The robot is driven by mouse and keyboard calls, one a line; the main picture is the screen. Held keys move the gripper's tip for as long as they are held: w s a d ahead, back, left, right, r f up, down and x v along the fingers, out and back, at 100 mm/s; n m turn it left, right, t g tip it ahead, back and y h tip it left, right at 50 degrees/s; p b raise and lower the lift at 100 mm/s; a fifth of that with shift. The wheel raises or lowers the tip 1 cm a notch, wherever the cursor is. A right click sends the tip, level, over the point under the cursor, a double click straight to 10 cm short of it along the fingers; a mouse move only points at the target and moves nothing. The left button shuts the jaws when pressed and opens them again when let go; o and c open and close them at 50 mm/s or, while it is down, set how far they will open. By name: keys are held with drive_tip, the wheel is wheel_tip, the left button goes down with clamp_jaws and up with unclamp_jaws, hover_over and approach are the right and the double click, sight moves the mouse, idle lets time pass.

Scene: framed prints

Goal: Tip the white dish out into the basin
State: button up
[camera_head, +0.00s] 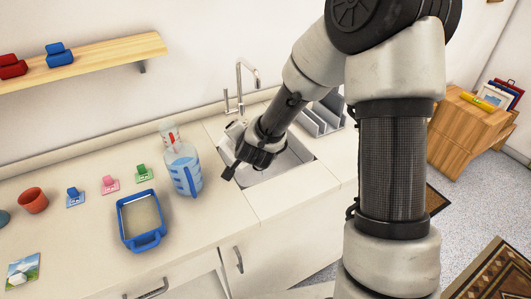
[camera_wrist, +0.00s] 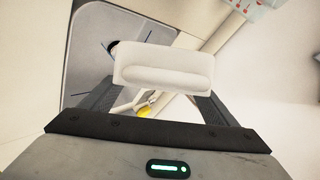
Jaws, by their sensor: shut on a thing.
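The white dish (camera_wrist: 163,58) is between the two fingers of my gripper (camera_wrist: 155,92) in the wrist view. The gripper is shut on it. Its broad pale face with a rounded ridge fills the gap, and its inside cannot be made out. In the head view my gripper (camera_head: 246,158) is over the left part of the metal basin (camera_head: 285,167), and a small pale part of the dish (camera_head: 235,130) seems to show beside it. The basin also shows as a grey surface in the wrist view (camera_wrist: 90,42). A small yellow thing (camera_wrist: 145,112) shows below the dish, unclear what.
A clear jug with blue marks (camera_head: 183,168) stands just left of the basin. A blue-rimmed tray (camera_head: 142,218) is nearer the front. A faucet (camera_head: 240,85) rises behind the basin, and a grey rack (camera_head: 320,118) stands at its right. Counter front is clear.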

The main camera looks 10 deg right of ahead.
drive_tip(key=shift+d+r+m+y+p, duration=0.6)
drive_tip(key=shift+d+y+p, duration=0.1)
drive_tip(key=shift+d+y, duration=0.1)
idle(1.1)
drive_tip(key=shift+w+d+r+m+y+p, duration=0.1)
drive_tip(key=shift+d+r+m+y+p, duration=0.15)
drive_tip(key=shift+d+m+y+p, duration=0.4)
idle(1.0)
drive_tip(key=shift+d, duration=0.1)
drive_tip(key=shift+a+f+n+h+b, duration=0.25)
drive_tip(key=shift+a+n+b, duration=0.25)
drive_tip(key=shift+a, duration=0.2)
drive_tip(key=shift+a+f+n+h+b, duration=0.25)
drive_tip(key=shift+a+n+h+b, duration=0.15)
drive_tip(key=shift+h+b, duration=0.1)
